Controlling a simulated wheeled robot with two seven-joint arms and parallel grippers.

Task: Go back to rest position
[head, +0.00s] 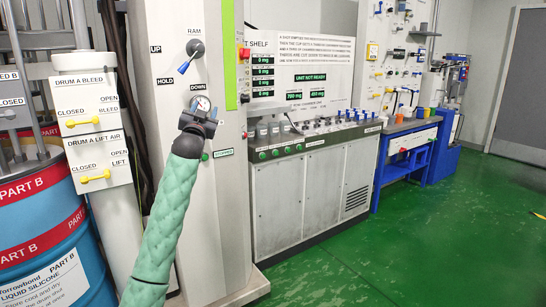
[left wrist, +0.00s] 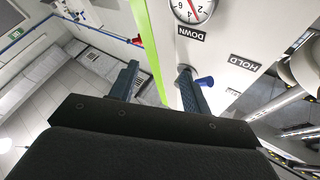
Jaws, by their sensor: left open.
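In the head view my left arm in its green sleeve rises from the bottom, and my left gripper (head: 200,122) is in front of the white ram panel (head: 170,120), just below the round pressure gauge (head: 203,103). In the left wrist view the two dark fingers of my left gripper (left wrist: 158,85) stand apart with nothing between them. A blue knob or handle end (left wrist: 204,81) shows beside the right finger; I cannot tell if they touch. The gauge (left wrist: 193,8) shows at the top. My right gripper is in neither view.
The RAM lever (head: 190,58) with a blue tip is above my gripper, pointing down-left. Blue PART B drum (head: 45,220) and valve boxes (head: 90,105) stand left. A grey cabinet (head: 315,195) and blue bench (head: 405,150) stand right. Green floor (head: 450,230) is clear.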

